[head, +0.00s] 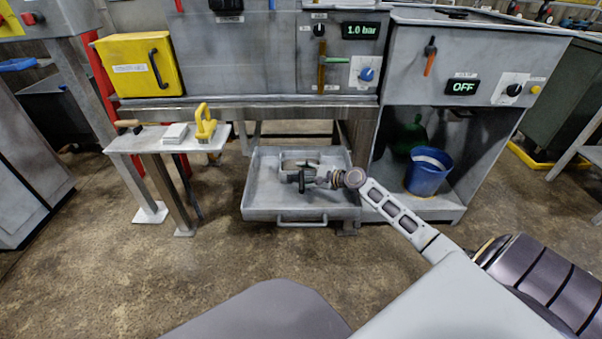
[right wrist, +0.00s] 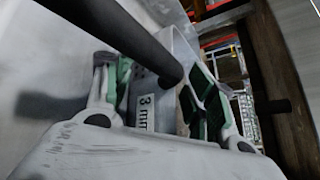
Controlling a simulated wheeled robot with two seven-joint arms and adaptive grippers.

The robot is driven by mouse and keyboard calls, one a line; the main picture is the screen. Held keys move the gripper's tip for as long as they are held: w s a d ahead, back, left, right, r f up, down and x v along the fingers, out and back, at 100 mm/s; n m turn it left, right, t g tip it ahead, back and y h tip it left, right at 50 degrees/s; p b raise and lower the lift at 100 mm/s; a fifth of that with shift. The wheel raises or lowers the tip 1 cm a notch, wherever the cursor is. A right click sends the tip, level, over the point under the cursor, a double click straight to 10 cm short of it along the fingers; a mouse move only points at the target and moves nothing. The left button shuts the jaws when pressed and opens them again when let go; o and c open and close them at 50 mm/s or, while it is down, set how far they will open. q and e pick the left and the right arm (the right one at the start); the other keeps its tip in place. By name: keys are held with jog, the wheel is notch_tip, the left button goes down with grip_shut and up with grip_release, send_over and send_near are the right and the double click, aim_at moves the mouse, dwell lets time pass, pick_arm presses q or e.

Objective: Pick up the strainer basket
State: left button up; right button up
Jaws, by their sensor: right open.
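The strainer basket (head: 289,163) sits in the pulled-out grey drawer, mostly hidden behind my right gripper in the head view. In the right wrist view its light wall shows with a "3 mm" label (right wrist: 145,113) and some small holes. A thick dark bar, which looks like its handle, crosses from the upper left towards the space between my fingers. My right gripper (head: 302,180) is open, low over the drawer at the basket. Its green-padded fingers (right wrist: 162,95) are apart on either side of the labelled part. I cannot tell whether they touch it. My left gripper is not in view.
The drawer (head: 260,207) has raised walls and a front handle. A blue bucket (head: 427,172) stands in the open bay at right. A small side table (head: 150,141) at left holds a yellow-handled brush (head: 205,122). The machine's underside is just behind the drawer.

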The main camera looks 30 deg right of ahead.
jog(key=shift+c, duration=0.5)
grip_shut()
jog(key=shift+r, duration=0.1)
